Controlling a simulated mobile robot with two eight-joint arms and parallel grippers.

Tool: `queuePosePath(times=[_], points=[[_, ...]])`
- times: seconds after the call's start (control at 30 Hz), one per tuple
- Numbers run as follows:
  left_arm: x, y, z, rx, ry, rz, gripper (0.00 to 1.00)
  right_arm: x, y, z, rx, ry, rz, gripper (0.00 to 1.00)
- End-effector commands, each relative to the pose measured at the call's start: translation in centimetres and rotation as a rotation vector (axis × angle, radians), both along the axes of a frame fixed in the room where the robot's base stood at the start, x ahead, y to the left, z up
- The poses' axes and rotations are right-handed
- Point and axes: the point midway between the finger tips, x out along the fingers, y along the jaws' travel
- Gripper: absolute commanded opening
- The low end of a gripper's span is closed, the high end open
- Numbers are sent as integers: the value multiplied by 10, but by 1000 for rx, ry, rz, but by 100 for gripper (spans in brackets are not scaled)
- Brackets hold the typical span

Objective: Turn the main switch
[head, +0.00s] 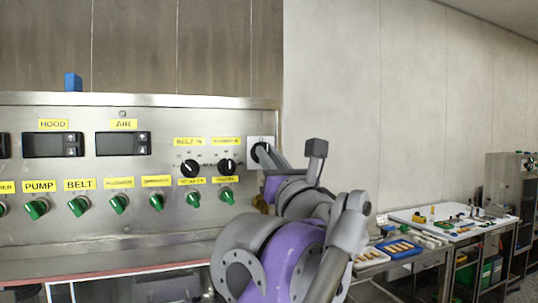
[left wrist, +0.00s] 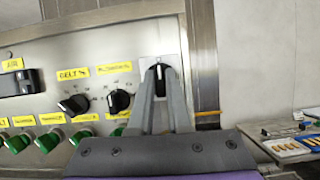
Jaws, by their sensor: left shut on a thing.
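The main switch (left wrist: 159,71) is a dark round rotary knob with a pale grip bar on a light square plate, at the upper right of the steel control panel. In the left wrist view its bar stands about upright. In the head view the switch (head: 256,150) is partly hidden by my gripper. My left gripper (head: 264,153) reaches the switch from the right and front. In the left wrist view the two fingers of the gripper (left wrist: 161,78) converge on the knob's bar and are shut on it. My right gripper is not in view.
The control panel (head: 90,163) carries two black dials (head: 189,168), a row of green knobs (head: 79,206) and small displays (head: 124,143). A blue object (head: 73,82) sits on its top edge. A table (head: 440,222) with trays and small items stands at the right.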

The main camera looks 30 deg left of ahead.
Motion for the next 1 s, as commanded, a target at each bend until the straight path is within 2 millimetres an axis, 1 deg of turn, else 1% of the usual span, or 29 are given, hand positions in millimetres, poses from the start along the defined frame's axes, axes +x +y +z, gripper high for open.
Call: queuePosePath(times=[0.03, 0.1, 0.37, 0.4, 0.53, 0.83, 0.93, 1.0], points=[[-1, 0, 4, -17, -17, 0, 0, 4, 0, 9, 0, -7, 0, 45], [-1, 0, 3, -35, -34, -1, 0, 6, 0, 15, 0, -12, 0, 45], [0, 0, 0, -37, -37, -1, 0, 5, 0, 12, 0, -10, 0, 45], [0, 0, 0, -37, -37, -1, 23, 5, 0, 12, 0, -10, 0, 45], [0, 0, 0, -37, -37, -1, 46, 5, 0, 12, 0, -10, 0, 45], [-1, -1, 0, -37, -37, -1, 46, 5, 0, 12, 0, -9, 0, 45], [-5, -6, -4, -36, -36, -2, 46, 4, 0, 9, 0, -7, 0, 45], [-10, -14, -8, -37, -37, -5, 46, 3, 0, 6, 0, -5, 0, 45]])
